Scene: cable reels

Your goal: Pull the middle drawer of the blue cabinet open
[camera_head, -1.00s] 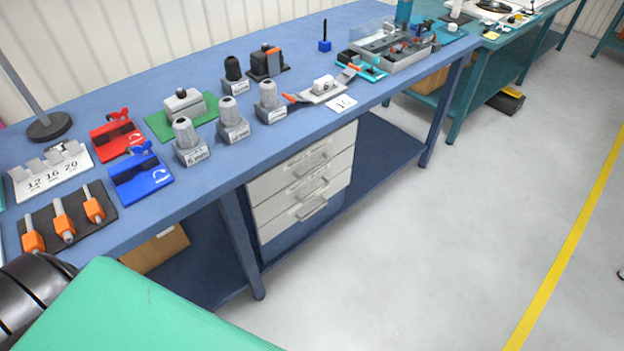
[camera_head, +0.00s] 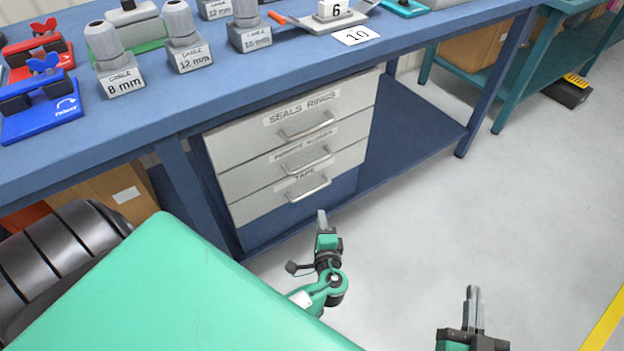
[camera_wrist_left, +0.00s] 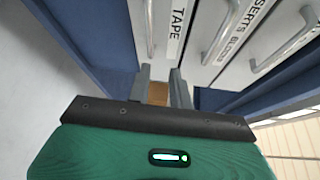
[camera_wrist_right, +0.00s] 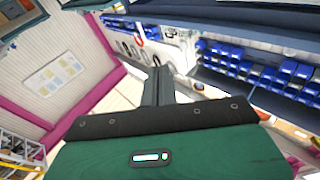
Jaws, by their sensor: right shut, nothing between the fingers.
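The blue cabinet (camera_head: 300,215) stands under the bench with three pale drawer fronts, all closed. The middle drawer (camera_head: 250,186) has a grey bar handle (camera_head: 308,161) and a partly readable label; its handle also shows in the left wrist view (camera_wrist_left: 221,32). The top drawer (camera_head: 236,140) reads SEALS RINGS and the bottom drawer (camera_head: 258,207) reads TAPE. My left gripper (camera_head: 322,214) is open and empty, in front of and below the drawer handles, touching none; its fingers show in the left wrist view (camera_wrist_left: 160,85). My right gripper (camera_head: 473,292) is shut and empty, out over the floor at lower right.
The blue bench top (camera_head: 300,70) overhangs the drawers and carries cable blocks and tools. A blue bench leg (camera_head: 180,180) stands left of the cabinet, with a cardboard box (camera_head: 125,185) beyond it. Grey floor (camera_head: 480,220) in front and to the right is clear.

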